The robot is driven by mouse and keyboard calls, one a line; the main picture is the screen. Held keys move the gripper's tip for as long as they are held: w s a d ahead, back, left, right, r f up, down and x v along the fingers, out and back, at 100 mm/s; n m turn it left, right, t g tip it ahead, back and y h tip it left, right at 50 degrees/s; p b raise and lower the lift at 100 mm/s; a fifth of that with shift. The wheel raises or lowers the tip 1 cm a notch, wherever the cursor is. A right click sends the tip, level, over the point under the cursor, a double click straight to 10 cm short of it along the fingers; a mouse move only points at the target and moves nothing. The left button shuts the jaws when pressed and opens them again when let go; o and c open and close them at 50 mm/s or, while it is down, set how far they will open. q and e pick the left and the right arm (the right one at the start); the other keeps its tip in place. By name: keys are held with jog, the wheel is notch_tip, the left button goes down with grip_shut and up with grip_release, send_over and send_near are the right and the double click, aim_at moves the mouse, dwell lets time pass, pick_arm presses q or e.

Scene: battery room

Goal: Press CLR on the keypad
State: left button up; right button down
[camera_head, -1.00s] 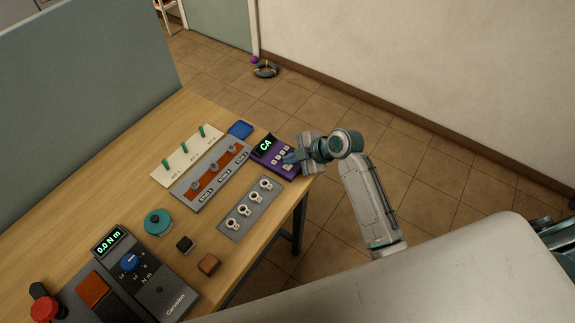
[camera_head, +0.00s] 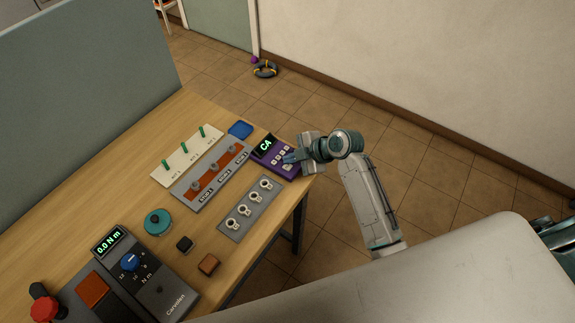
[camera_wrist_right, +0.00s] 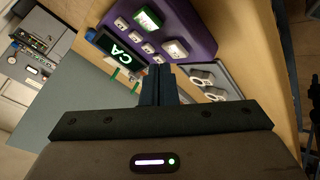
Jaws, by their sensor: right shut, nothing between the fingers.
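The purple keypad (camera_head: 267,148) sits at the far right corner of the wooden table, its display reading "CA" in green. In the right wrist view the keypad (camera_wrist_right: 196,22) shows a green key (camera_wrist_right: 148,18) and several pale keys; their labels are too small to read. My right gripper (camera_head: 287,158) is shut and empty, its fingertips over the key area in the head view. In the right wrist view the closed fingertips (camera_wrist_right: 158,70) are close to the keys, but I cannot tell whether they touch one. My left gripper is not in view.
Beside the keypad are a grey plate with ring terminals (camera_head: 237,223), a switch panel (camera_head: 183,160) with green levers, and a blue tray (camera_head: 240,129). A torque meter (camera_head: 165,292) stands nearer. A grey partition (camera_head: 80,90) borders the table's left side.

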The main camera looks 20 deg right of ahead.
aim_at(291, 167)
jog(key=shift+f, duration=0.15)
jog(key=shift+f+b, duration=0.3)
jog(key=shift+b, duration=0.05)
jog(key=shift+f+b, duration=0.35)
jog(key=shift+f, duration=0.1)
dwell(0.6)
jog(key=shift+r, duration=0.1)
jog(key=shift+r+p, duration=0.65)
jog(key=shift+r, duration=0.15)
jog(key=shift+r+p, duration=1.95)
jog(key=shift+r, duration=0.6)
